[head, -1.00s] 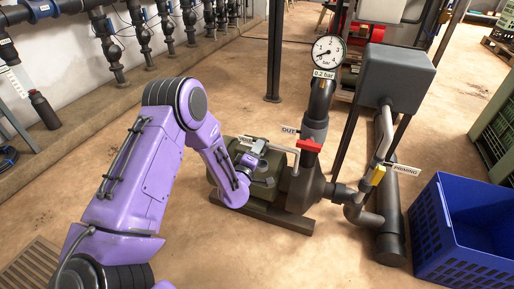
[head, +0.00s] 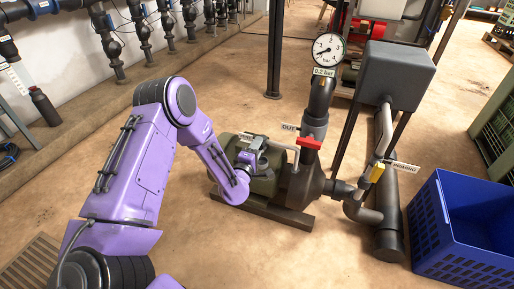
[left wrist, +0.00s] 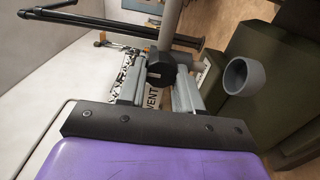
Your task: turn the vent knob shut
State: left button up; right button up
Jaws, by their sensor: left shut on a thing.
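My left gripper (head: 258,151) is at the pump, beside the upright pipe. In the left wrist view its two grey fingers (left wrist: 157,88) are shut on a dark round knob, the vent knob (left wrist: 160,68). In the head view the gripper hides the knob. The knob's turn angle cannot be told. My right gripper is not in view.
The green pump (head: 262,184) carries an upright pipe with a red lever (head: 308,142) and a gauge (head: 328,50) above it. A yellow-handled valve (head: 377,172) and a blue crate (head: 462,232) stand to the right. The floor in front is bare.

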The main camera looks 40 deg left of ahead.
pick_arm(q)
jog(key=o, duration=1)
jog(key=shift+o, duration=0.2)
jog(key=p+v, duration=0.1)
jog(key=v, duration=0.9)
jog(key=shift+s+p, duration=0.3)
jog(key=shift+p, duration=0.05)
jog(key=shift+d, duration=0.15)
